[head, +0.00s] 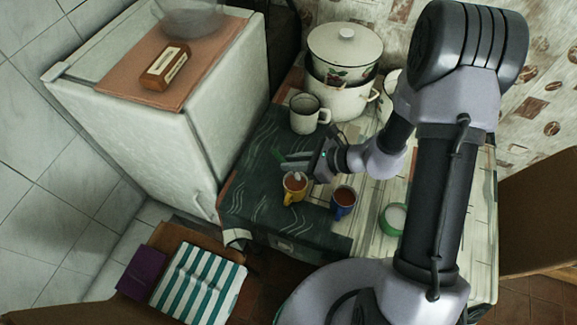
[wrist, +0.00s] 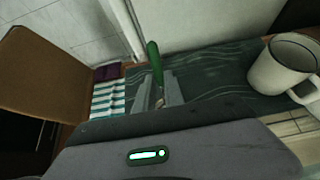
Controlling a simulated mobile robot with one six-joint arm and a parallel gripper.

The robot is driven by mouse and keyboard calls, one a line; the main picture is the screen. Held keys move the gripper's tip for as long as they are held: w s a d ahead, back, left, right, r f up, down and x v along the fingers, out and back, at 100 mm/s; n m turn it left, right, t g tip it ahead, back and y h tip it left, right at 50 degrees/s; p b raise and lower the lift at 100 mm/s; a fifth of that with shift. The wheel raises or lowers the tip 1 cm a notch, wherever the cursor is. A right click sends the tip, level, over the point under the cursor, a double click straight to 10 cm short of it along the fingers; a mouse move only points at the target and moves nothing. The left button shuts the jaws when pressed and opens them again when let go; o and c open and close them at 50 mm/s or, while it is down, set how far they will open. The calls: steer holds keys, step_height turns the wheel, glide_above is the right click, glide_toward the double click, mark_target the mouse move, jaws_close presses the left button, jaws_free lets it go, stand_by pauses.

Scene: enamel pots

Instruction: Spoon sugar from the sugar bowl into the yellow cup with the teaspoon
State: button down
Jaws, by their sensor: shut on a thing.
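My gripper (head: 290,161) is shut on the teaspoon, whose green handle (head: 277,156) sticks out past the fingertips. The green handle (wrist: 154,60) also stands between the fingers in the wrist view. The yellow cup (head: 291,197) stands upright on the table just below my gripper, with brown liquid in it. A pale shape at the cup's mouth looks like the spoon's bowl; whether it touches the liquid or carries sugar I cannot tell. The sugar bowl (head: 384,224), green with white contents, stands to the right, beside my arm. The yellow cup is hidden in the wrist view.
A blue cup (head: 343,207) with brown liquid stands right of the yellow cup. A white mug (head: 306,116) stands behind, also in the wrist view (wrist: 283,72). Stacked enamel pots (head: 343,70) stand farther back. A white fridge (head: 165,140) rises on the left.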

steer(key=shift+s+d+f+t+y+b, duration=0.25)
steer(key=shift+d+y+b, duration=0.4)
steer(key=shift+b, duration=0.95)
steer(key=shift+s+d+f+t+y+b, duration=0.1)
steer(key=shift+d+f+t+y+b, duration=0.2)
steer(key=shift+y+b, duration=0.95)
steer(key=shift+s+d+r+b, duration=0.1)
steer(key=shift+d+r+b, duration=0.1)
steer(key=shift+b, duration=0.9)
steer(key=shift+d, duration=0.1)
steer(key=shift+r+t, duration=0.15)
steer(key=shift+t, duration=0.1)
